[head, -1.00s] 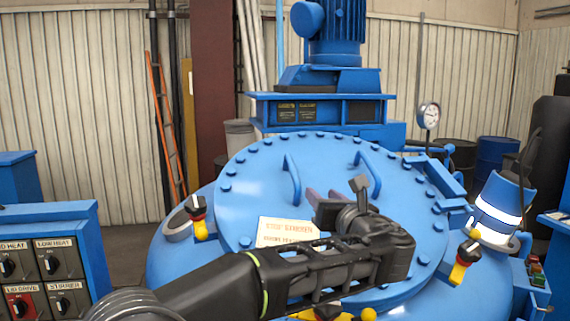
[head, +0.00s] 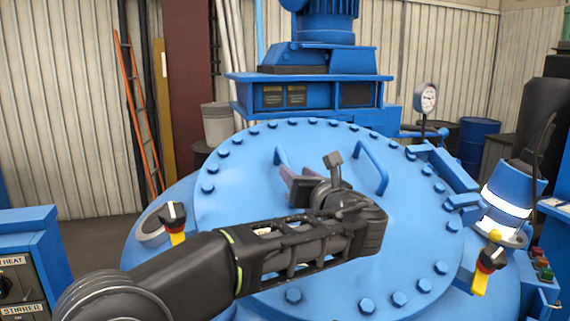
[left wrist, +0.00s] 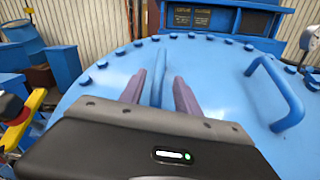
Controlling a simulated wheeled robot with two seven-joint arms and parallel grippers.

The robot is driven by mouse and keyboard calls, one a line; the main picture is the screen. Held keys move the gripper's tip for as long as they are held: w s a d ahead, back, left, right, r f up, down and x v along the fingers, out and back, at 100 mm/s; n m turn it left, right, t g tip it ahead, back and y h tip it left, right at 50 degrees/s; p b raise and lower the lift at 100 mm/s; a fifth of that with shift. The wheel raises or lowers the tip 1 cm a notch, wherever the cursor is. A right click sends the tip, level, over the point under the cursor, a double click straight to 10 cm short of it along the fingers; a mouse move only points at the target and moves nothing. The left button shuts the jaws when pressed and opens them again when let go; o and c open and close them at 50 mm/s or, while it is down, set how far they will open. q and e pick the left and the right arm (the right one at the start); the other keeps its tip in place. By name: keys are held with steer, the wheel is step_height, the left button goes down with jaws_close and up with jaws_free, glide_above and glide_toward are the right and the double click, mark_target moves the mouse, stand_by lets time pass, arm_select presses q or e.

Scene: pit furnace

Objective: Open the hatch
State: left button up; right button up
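The hatch is a large round blue lid (head: 410,235) with bolts around its rim, lying shut on the vessel. Two blue bar handles stand on it, a left handle (head: 278,157) and a right handle (head: 372,168). My left gripper (head: 289,178) is just at the left handle, and my arm covers the lid's middle. In the left wrist view, the purple fingers (left wrist: 160,92) are apart, with the left handle (left wrist: 158,75) between them and narrow gaps visible. Whether the bar is fully between the tips is unclear. The right handle (left wrist: 278,92) is clear of the gripper. My right gripper is not seen.
Yellow-and-black clamps sit at the lid's left (head: 174,222) and right (head: 488,262). A blue motor housing (head: 310,75) stands behind the lid, a gauge (head: 427,98) at the back right. A control panel (head: 25,285) is at lower left.

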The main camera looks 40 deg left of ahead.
mark_target(290, 167)
arm_select(q)
steer(key=p+x, duration=0.2)
steer(key=x, duration=0.4)
steer(key=shift+w+a+r+p, duration=0.1)
steer(key=shift+w+a+p, duration=0.1)
steer(key=shift+a+p, duration=0.1)
steer(key=shift+w+a, duration=0.25)
steer(key=shift+a, duration=0.15)
jaws_close()
stand_by(0.9)
